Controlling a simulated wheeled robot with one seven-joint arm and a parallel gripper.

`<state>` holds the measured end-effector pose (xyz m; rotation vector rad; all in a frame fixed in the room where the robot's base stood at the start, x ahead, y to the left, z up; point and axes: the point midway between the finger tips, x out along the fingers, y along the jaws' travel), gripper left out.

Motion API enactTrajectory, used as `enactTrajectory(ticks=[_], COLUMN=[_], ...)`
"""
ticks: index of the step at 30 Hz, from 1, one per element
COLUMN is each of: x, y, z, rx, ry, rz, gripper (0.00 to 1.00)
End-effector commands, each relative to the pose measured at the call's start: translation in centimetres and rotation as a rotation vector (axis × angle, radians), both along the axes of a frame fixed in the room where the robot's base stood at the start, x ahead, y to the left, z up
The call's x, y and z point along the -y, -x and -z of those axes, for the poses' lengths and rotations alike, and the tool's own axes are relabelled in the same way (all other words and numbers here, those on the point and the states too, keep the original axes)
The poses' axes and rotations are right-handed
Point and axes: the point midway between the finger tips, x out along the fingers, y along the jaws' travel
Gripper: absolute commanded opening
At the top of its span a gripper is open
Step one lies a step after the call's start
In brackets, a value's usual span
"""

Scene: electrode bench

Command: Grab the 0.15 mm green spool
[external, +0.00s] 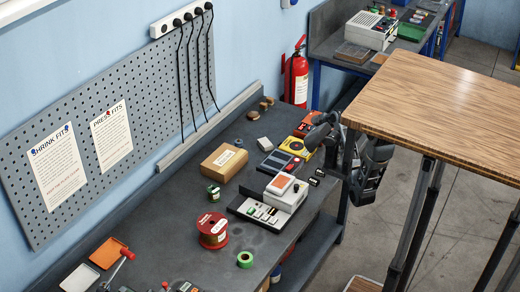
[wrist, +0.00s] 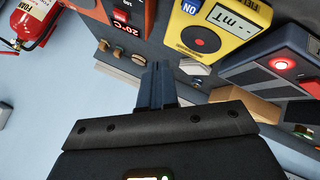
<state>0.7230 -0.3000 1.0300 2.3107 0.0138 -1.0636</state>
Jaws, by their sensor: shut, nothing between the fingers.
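A small green spool (external: 214,191) stands on the dark bench in the external view, beside the cardboard box. A flat green ring (external: 245,259) lies nearer the front edge. No 0.15 mm marking is readable on either. My gripper (external: 318,130) is at the bench's far right end, beside the yellow meter and well away from both green things. In the wrist view my gripper's fingers (wrist: 157,72) are together and empty. A small green patch (wrist: 302,131) shows at the right edge there; I cannot tell whether it is the spool.
A red spool (external: 212,231), a cardboard box (external: 223,162), a white-and-grey instrument (external: 286,193) and a yellow meter (external: 297,147) stand on the bench. A pegboard (external: 110,120) backs it. A wood-topped table (external: 440,100) stands close to my arm. A fire extinguisher (external: 299,78) is behind.

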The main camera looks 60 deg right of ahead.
Motion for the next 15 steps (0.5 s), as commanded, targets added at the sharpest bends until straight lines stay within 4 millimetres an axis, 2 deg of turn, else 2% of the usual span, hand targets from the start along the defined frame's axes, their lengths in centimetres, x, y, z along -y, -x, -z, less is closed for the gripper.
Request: enactTrajectory(ticks=[11,15], x=[0.00,0.00], y=[0.00,0.00], z=[0.00,0.00], rx=[0.000,0.000], ry=[0.000,0.000], rz=[0.000,0.000], gripper=[0.00,0.12])
